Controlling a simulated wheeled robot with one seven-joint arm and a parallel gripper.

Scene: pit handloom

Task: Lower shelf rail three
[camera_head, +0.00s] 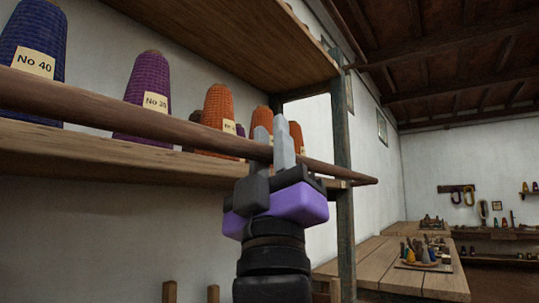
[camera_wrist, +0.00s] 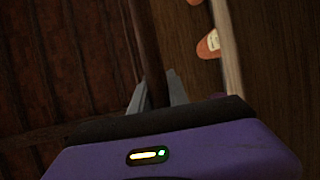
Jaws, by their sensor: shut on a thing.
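A long round brown wooden rail (camera_head: 110,119) runs across the front of a shelf in the head view, from the left edge to a free end at the right. My gripper (camera_head: 276,143), with grey fingers and a purple body, is shut on the rail near its right part. In the wrist view the rail (camera_wrist: 149,50) passes between the fingers (camera_wrist: 152,92). The rail crosses in front of the lower parts of the yarn cones. The frames do not show clearly whether the rail touches any support; its left end is out of view.
On the shelf board (camera_head: 90,150) stand a blue cone (camera_head: 38,35), a purple cone (camera_head: 147,85) and orange cones (camera_head: 219,105). Another shelf (camera_head: 240,40) is above. A dark post (camera_head: 343,150) stands right of my gripper. A wooden table (camera_head: 390,268) with small items is further right.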

